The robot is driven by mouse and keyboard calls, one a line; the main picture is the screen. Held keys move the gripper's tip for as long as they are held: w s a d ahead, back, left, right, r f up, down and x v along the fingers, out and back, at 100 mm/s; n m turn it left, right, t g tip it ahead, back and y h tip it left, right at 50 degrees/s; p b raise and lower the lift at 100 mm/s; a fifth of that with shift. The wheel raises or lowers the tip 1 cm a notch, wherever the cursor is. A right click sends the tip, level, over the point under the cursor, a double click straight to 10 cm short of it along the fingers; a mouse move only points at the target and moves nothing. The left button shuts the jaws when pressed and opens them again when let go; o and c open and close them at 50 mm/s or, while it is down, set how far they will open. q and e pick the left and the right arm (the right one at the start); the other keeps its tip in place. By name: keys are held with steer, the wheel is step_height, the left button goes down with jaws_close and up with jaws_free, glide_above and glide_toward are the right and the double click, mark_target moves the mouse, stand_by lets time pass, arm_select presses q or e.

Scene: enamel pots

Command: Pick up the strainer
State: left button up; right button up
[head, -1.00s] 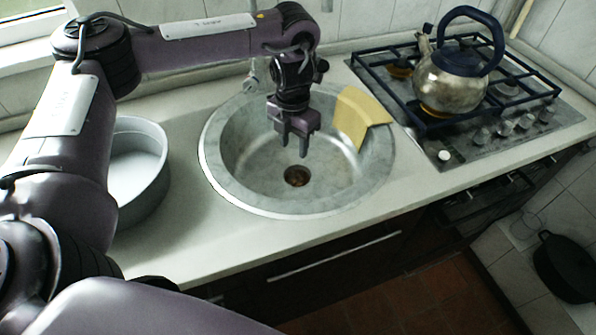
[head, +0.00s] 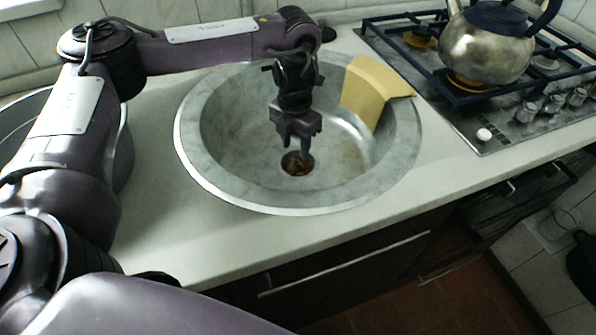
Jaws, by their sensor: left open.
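The strainer (head: 295,168) is a small, dark brownish round piece in the drain at the bottom of the round grey sink (head: 225,185). My left gripper (head: 295,149) points down inside the sink, over the strainer in the picture. Its jaws are open, with nothing seen between them. Its fingertips overlap the far edge of the strainer in the view, and I cannot tell how much height separates them. My right gripper is not in view.
A yellow cloth (head: 368,88) hangs over the sink's right rim. A metal kettle (head: 486,50) stands on the gas hob (head: 500,125) at right. A large grey pot (head: 122,160) is partly hidden behind my left arm. The counter (head: 185,230) in front is clear.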

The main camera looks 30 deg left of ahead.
mark_target(298, 162)
arm_select(q)
steer(key=shift+w+f, duration=0.1)
steer(key=shift+f, duration=0.5)
steer(key=shift+w+d+f+b, duration=0.15)
steer(key=shift+f+b, duration=0.1)
steer(key=shift+f, duration=0.85)
steer(key=shift+d+f+b, duration=0.1)
steer(key=shift+f+b, duration=0.1)
steer(key=shift+f, duration=0.9)
jaws_close()
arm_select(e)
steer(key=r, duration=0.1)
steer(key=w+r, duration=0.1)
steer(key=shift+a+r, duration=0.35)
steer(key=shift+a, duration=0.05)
